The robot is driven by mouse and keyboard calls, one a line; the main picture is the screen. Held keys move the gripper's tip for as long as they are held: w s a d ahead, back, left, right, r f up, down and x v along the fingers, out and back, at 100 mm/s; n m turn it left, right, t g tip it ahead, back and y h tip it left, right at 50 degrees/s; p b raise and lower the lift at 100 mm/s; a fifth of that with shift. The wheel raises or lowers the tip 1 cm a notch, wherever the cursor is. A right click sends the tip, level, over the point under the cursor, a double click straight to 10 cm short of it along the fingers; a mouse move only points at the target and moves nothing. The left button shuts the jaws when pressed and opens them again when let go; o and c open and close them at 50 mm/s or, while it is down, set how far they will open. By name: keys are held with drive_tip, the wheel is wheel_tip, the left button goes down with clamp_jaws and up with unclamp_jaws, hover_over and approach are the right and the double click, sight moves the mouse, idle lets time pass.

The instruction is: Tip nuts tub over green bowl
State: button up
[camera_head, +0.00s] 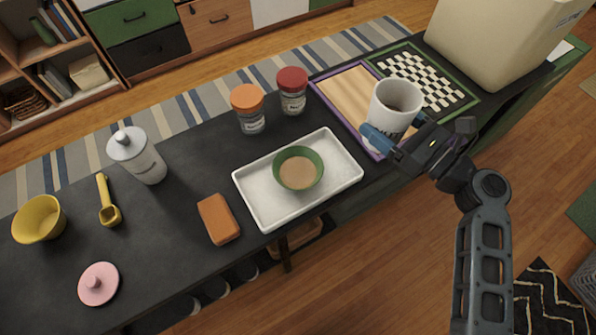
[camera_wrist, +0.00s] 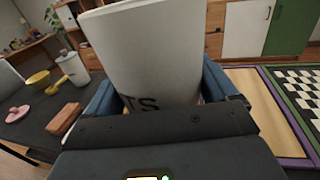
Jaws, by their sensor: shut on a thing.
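A white nuts tub (camera_head: 389,117) with dark lettering is held in my gripper (camera_head: 392,141), with brown contents showing inside its open top. My gripper is shut around its side, and the tub stands near upright above the purple-edged board. The tub also fills the middle of the wrist view (camera_wrist: 150,55), between the blue fingers (camera_wrist: 160,98). The green bowl (camera_head: 299,153) sits on a white tray (camera_head: 257,203), to the left of the tub and apart from it. The bowl has tan contents.
Orange-lidded (camera_head: 248,110) and red-lidded (camera_head: 292,92) jars stand behind the tray. An orange block (camera_head: 218,219), white bottle (camera_head: 139,157), yellow scoop (camera_head: 108,204), yellow bowl (camera_head: 39,219) and pink lid (camera_head: 98,285) are at left. A checkered board (camera_head: 447,72) and large cream container (camera_head: 500,40) are at right.

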sight(379, 96)
drive_tip(key=shift+r, duration=0.15)
wheel_tip(379, 96, up, 2)
drive_tip(key=shift+p, duration=0.65)
drive_tip(key=shift+r, duration=0.9)
drive_tip(key=shift+d+f, duration=0.15)
drive_tip(key=shift+f, duration=0.05)
drive_tip(key=d+f+m+t+h+b, duration=0.1)
drive_tip(key=d+f+m+t+h, duration=0.1)
drive_tip(key=d+m+t+h, duration=0.2)
drive_tip(key=shift+w+d+f+m+t+h+b, duration=0.3)
drive_tip(key=shift+d+m+h, duration=0.7)
drive_tip(key=shift+h, duration=0.9)
